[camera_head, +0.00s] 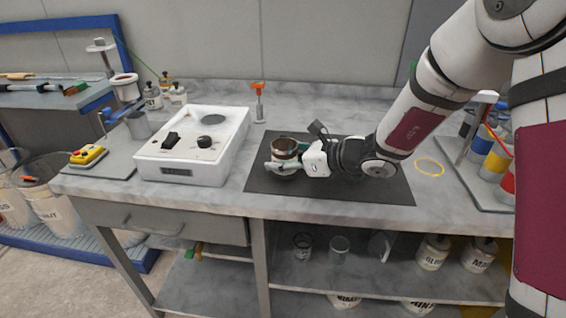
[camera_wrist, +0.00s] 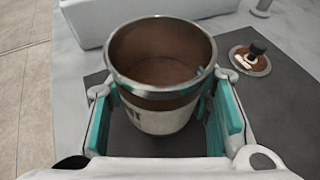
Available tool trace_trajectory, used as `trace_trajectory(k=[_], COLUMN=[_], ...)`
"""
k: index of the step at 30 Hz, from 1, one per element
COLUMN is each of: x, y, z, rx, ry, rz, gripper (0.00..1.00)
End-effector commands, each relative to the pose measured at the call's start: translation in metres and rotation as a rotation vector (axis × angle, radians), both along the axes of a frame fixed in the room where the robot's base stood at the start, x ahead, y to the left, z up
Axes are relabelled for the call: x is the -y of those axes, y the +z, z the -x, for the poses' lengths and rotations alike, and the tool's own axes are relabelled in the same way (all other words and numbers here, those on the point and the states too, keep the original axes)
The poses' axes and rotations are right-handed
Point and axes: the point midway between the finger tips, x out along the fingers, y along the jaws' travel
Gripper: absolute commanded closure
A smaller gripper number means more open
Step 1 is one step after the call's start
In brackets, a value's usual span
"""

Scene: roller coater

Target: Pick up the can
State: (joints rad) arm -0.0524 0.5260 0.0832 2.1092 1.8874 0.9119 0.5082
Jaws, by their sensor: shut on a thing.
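The can (camera_head: 285,150) is an open metal can with a brownish inside and a pale label, upright over the dark mat (camera_head: 376,192) in the head view. In the wrist view the can (camera_wrist: 160,75) fills the middle, and its inside shows a brown bottom. My gripper (camera_head: 284,167) reaches in from the right, low over the mat. In the wrist view its teal-padded fingers stand on both sides of the can, shut on it. The can's base is partly hidden, and I cannot tell whether it touches the mat.
A white device (camera_head: 192,147) with knobs stands left of the mat. In the wrist view a round lid-like item (camera_wrist: 250,60) lies to the right. A yellow ring (camera_head: 429,167) and a rack of colored cans (camera_head: 483,150) are at right.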

Motion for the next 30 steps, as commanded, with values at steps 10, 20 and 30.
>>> trace_trajectory(k=[10, 20, 30], x=[0.013, 0.038, 0.050], y=[0.028, 0.035, 0.039], z=[0.036, 0.114, 0.150], rx=[0.000, 0.000, 0.002], ry=[-0.002, -0.002, -0.001], rz=[-0.001, -0.001, 0.000], gripper=[0.86, 0.86, 0.86])
